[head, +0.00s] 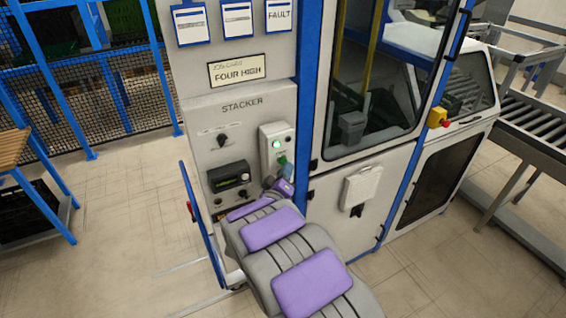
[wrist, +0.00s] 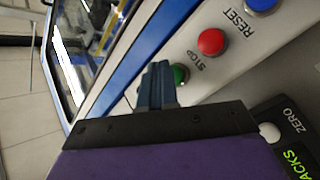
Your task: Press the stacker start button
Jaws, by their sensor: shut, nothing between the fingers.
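The stacker panel (head: 235,130) stands ahead in the head view, with a pale button box (head: 289,138) on its right side. In the wrist view a green button (wrist: 181,74) shows just past the fingertips, partly hidden by them. A red button marked STOP (wrist: 211,42) and a blue button by the word RESET (wrist: 262,4) lie beyond it. My gripper (wrist: 157,78) is shut and empty, its fingers pointing at the box beside the green button. In the head view my gripper (head: 284,169) covers the lower part of the box. I cannot tell whether it touches the button.
A dark display unit (head: 229,177) sits left of the box, with a selector knob (head: 222,140) above it. A glazed cabinet door (head: 380,75) with a blue frame stands to the right. A roller conveyor (head: 535,125) is at the far right. Tiled floor at the left is clear.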

